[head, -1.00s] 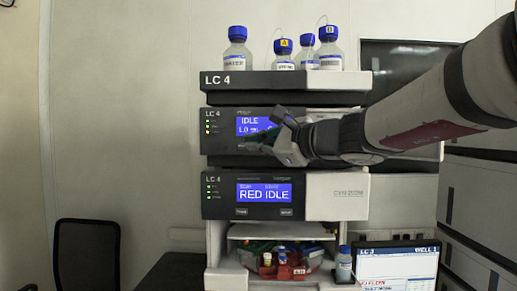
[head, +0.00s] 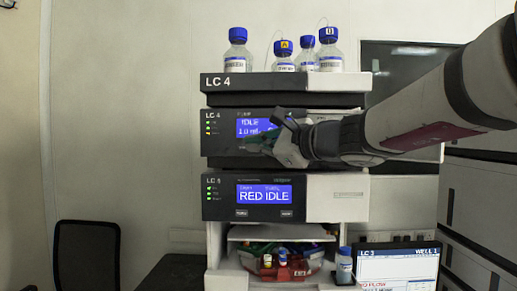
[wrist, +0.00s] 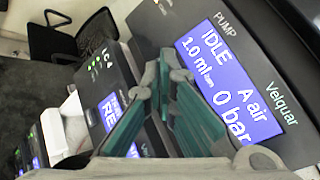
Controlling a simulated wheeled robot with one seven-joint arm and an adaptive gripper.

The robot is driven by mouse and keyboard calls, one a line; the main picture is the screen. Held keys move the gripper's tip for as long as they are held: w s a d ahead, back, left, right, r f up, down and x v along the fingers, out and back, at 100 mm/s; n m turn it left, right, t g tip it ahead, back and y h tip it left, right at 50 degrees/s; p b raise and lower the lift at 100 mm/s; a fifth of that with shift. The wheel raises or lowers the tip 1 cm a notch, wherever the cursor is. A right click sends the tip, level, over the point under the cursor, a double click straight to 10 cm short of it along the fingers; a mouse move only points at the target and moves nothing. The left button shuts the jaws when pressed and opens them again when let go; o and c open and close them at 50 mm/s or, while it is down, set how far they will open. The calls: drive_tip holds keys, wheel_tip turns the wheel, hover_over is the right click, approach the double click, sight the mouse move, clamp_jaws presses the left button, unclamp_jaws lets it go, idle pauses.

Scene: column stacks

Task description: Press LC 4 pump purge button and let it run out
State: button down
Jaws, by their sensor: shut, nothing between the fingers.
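The LC 4 pump (head: 222,128) is the upper front module of the stack in the head view. Its blue screen (wrist: 228,85) in the wrist view reads IDLE, A air, 1.0 ml/min and 0 bar. My gripper (head: 262,139) is in front of the pump's face, across the lower part of the screen. In the wrist view my gripper's teal fingers (wrist: 166,62) are together at the tips, with nothing between them. The tips appear close to the panel below the screen; I cannot tell if they touch it. The purge button is not seen clearly; the fingers cover part of the panel.
Below the pump, another LC 4 module (head: 222,207) shows RED IDLE. Blue-capped bottles (head: 238,60) stand on top of the stack. A monitor (head: 398,266) is at the lower right and a black chair (head: 87,252) at the left.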

drive_tip(key=shift+w, duration=0.1)
idle(0.3)
drive_tip(key=shift+w, duration=0.3)
drive_tip(key=shift+w, duration=0.45)
idle(0.7)
drive_tip(key=shift+s, duration=0.85)
drive_tip(key=s, duration=0.5)
idle(0.5)
idle(0.4)
